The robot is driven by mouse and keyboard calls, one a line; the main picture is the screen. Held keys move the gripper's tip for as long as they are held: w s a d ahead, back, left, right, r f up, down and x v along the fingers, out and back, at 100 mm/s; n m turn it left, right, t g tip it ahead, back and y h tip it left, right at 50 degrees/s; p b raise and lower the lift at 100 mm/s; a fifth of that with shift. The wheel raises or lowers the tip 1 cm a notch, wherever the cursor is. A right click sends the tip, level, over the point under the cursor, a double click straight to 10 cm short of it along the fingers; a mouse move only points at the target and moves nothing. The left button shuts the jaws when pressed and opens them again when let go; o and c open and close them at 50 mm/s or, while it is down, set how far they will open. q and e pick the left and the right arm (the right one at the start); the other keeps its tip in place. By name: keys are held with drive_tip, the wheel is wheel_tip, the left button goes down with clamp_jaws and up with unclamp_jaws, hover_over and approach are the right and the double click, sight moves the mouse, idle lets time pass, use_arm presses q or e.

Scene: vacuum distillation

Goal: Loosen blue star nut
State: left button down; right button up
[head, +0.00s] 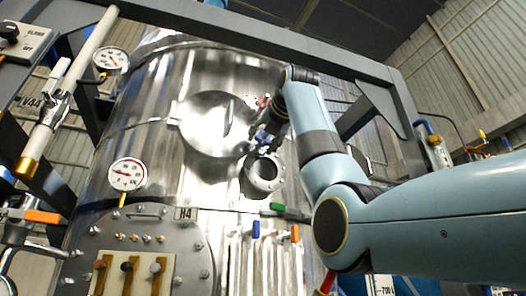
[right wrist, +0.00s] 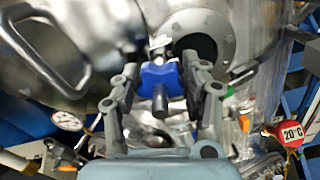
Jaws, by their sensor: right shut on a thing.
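The blue star nut (right wrist: 160,78) shows in the middle of the right wrist view, between the fingers of my right gripper (right wrist: 161,82). My right gripper is shut on it, one finger on each side. In the head view my right gripper (head: 264,140) is at the right edge of the round hatch cover (head: 212,125) on the steel vessel, and a small bit of blue shows by its tips. The rest of the nut is hidden there by the gripper. My left gripper is not in view.
A flanged round port (head: 265,173) sits just below my right gripper. Pressure gauges (head: 127,174) and a lower panel with several valves (head: 130,265) are on the left. Pipes with coloured handles (head: 256,229) stand below. A grey frame beam (head: 240,35) crosses above.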

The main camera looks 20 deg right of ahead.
drive_tip(key=shift+w+f, duration=0.1)
drive_tip(key=shift+f, duration=0.2)
drive_tip(key=o, duration=1.2)
drive_tip(key=shift+r, duration=0.15)
drive_tip(key=shift+s+r, duration=0.1)
drive_tip(key=shift+s, duration=0.1)
drive_tip(key=shift+s, duration=0.3)
drive_tip(key=s, duration=1.1)
drive_tip(key=shift+s+d, duration=0.1)
drive_tip(key=shift+d, duration=0.1)
